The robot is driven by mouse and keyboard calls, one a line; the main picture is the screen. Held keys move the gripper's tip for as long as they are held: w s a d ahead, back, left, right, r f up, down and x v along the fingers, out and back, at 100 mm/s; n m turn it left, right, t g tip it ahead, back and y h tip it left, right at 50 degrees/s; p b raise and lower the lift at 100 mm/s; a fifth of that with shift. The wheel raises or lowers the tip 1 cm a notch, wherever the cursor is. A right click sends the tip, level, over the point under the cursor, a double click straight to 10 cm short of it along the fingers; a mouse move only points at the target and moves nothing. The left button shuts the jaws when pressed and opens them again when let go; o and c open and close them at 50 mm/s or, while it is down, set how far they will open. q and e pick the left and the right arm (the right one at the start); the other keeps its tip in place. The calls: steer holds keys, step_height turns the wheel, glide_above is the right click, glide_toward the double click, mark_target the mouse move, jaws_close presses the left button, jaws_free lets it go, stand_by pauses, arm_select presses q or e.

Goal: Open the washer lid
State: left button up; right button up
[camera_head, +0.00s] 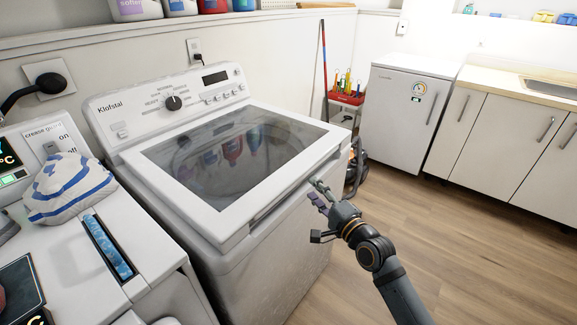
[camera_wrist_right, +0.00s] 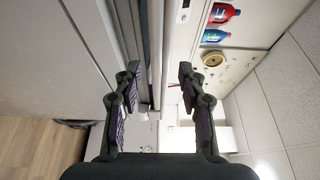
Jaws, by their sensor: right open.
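The white washer (camera_head: 265,262) stands at the left centre. Its lid (camera_head: 232,150), a dark glass panel in a white frame, lies down over the top and looks closed. My right gripper (camera_head: 317,214) is open at the front edge of the lid, near its right corner, with nothing held. In the right wrist view my open fingers (camera_wrist_right: 158,78) stand on either side of the line of the lid's front edge (camera_wrist_right: 155,45). Whether a finger touches the lid cannot be told. My left gripper is not in view.
A second white appliance (camera_head: 75,265) with a folded striped cloth (camera_head: 68,188) stands close at the left. The washer's control panel (camera_head: 170,100) rises behind the lid. A small fridge (camera_head: 400,110) and cabinets (camera_head: 505,145) stand at the back right. The wooden floor (camera_head: 480,235) at right is clear.

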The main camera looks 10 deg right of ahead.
mark_target(302, 178)
steer(key=b+x, duration=0.1)
steer(key=x, duration=0.2)
steer(key=shift+s+a+r, duration=0.1)
steer(key=shift+a+r, duration=0.05)
steer(key=shift+r, duration=0.05)
steer(key=x, duration=0.6)
steer(key=shift+w+f+b, duration=0.15)
steer(key=shift+w+b, duration=0.15)
steer(key=shift+w, duration=0.3)
steer(key=shift+c, duration=0.6)
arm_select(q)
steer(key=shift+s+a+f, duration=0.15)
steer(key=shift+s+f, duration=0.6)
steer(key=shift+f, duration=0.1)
arm_select(e)
jaws_close()
steer(key=shift+f, duration=0.1)
